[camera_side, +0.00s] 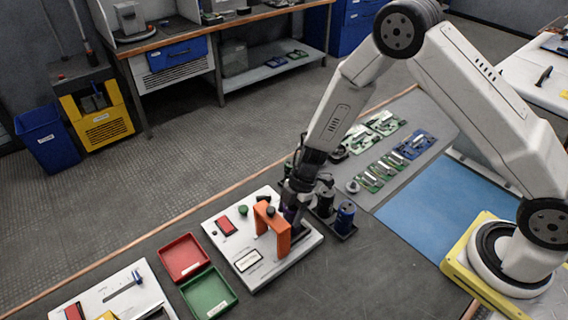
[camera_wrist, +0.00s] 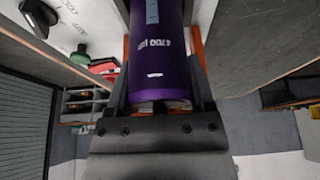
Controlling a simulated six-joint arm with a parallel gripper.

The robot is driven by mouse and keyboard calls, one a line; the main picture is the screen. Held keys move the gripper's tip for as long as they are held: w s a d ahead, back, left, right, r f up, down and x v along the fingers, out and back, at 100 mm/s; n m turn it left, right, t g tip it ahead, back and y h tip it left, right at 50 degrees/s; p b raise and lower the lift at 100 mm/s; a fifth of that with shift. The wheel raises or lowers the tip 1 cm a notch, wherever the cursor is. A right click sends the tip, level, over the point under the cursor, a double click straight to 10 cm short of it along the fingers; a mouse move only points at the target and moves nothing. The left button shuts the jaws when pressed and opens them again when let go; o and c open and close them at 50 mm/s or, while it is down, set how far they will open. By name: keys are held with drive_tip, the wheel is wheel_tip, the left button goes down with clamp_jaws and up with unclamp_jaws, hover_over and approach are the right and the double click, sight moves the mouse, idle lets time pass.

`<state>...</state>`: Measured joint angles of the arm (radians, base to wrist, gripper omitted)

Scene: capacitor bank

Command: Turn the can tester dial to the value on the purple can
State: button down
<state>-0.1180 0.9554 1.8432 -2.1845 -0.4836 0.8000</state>
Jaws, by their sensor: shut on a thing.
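My gripper (camera_side: 298,188) is shut on the purple can (camera_wrist: 160,70), which fills the middle of the wrist view between the fingers. White print on the can looks like 4700, with a unit I cannot read surely. In the side view the can is mostly hidden by the gripper, beside the orange arch (camera_side: 283,236) of the tester. The can tester (camera_side: 262,275) is a white panel with a red part, a green knob and a pale window. A black round dial (camera_wrist: 40,14) on a white face shows in the wrist view; its setting is unclear.
A rack with black and blue cans (camera_side: 345,216) stands just right of my gripper. A red tray (camera_side: 183,257) and a green tray (camera_side: 208,292) lie left of the tester. Circuit boards (camera_side: 383,122) lie behind, and a blue mat (camera_side: 430,210) is at right.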

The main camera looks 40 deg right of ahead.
drive_tip(key=shift+f, duration=0.5)
idle(1.5)
unclamp_jaws()
drive_tip(key=shift+r, duration=0.1)
drive_tip(key=shift+r, duration=3.9)
drive_tip(key=shift+r, duration=0.1)
